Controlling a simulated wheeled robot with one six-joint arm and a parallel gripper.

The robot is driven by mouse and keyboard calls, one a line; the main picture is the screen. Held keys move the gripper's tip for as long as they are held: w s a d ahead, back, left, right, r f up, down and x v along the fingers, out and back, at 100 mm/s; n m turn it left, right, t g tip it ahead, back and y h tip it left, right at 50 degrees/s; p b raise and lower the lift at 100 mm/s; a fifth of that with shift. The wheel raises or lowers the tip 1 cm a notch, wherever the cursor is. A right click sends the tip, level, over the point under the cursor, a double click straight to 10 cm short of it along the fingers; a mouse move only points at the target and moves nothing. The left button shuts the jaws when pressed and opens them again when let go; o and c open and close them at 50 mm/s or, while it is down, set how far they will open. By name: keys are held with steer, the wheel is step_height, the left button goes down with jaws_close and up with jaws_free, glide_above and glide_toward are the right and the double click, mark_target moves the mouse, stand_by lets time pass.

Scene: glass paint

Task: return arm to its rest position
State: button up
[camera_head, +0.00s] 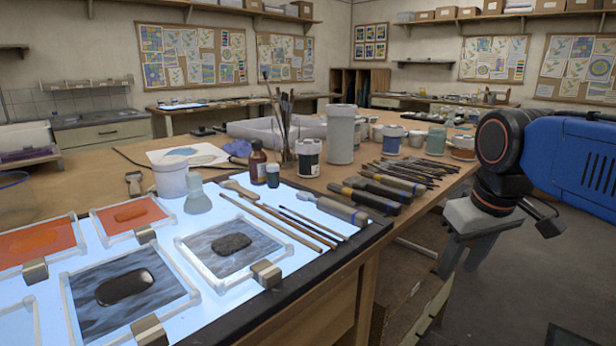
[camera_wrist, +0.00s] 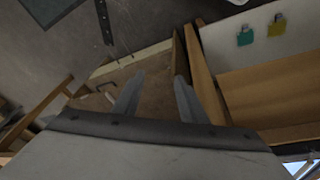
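My gripper (camera_head: 463,256) hangs at the right in the head view, off the right edge of the workbench (camera_head: 352,262) and beside it, with its fingers pointing down. In the wrist view its two fingers (camera_wrist: 156,97) stand apart with a clear gap and nothing between them. It is open and empty. Behind the gap the wrist view shows the floor and wooden parts under the bench. My blue arm comes in from the right edge of the head view.
A lit panel (camera_head: 190,262) on the bench holds framed glass pieces (camera_head: 232,246), brushes and small metal blocks. Open floor (camera_head: 500,290) lies below my gripper.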

steer(key=s+f+m+t, duration=0.1)
steer(key=s+f, duration=0.3)
steer(key=f, duration=0.3)
steer(key=s+d+f+m, duration=0.1)
steer(key=s+f, duration=0.4)
steer(key=f, duration=0.2)
steer(key=shift+m+t, duration=0.4)
steer(key=shift+d, duration=0.1)
